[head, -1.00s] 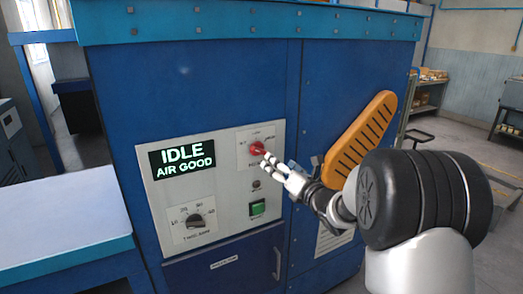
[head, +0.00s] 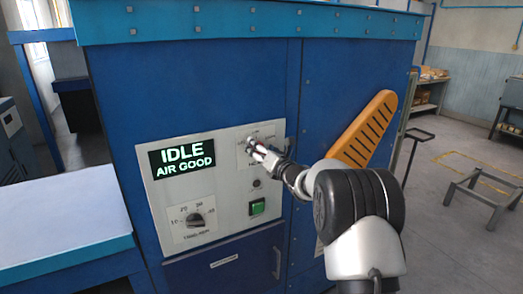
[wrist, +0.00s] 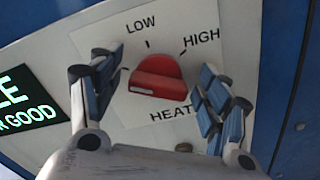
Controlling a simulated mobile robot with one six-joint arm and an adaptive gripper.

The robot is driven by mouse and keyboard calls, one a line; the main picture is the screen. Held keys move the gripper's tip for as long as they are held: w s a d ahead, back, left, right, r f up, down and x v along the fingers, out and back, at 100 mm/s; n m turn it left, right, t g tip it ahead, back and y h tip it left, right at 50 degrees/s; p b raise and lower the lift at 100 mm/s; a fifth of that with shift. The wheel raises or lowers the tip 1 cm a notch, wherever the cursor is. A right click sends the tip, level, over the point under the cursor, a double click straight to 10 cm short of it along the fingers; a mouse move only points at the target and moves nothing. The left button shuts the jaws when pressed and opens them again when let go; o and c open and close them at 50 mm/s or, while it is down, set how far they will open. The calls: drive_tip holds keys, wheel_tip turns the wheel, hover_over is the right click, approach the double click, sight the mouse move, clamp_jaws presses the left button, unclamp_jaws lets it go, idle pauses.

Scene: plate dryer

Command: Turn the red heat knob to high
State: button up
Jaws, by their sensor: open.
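The red heat knob (wrist: 158,77) is in the middle of the wrist view, on a white panel plate with LOW above it, HIGH at upper right and HEAT below. Which mark it points to is unclear. My gripper (wrist: 155,68) is open, one finger on each side of the knob. A gap shows between the knob and each finger, and I cannot tell whether either touches it. The left finger covers the plate's left part. In the head view my gripper (head: 255,146) is at the panel's upper right and hides most of the knob.
The panel also carries a lit display (head: 183,159) reading IDLE, AIR GOOD, a dark timer knob (head: 195,220) and a green button (head: 257,207). An orange slotted handle (head: 365,130) stands right of the panel, behind my arm.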

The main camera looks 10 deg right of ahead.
drive_tip(key=c, duration=1.1)
drive_tip(key=shift+o, duration=0.2)
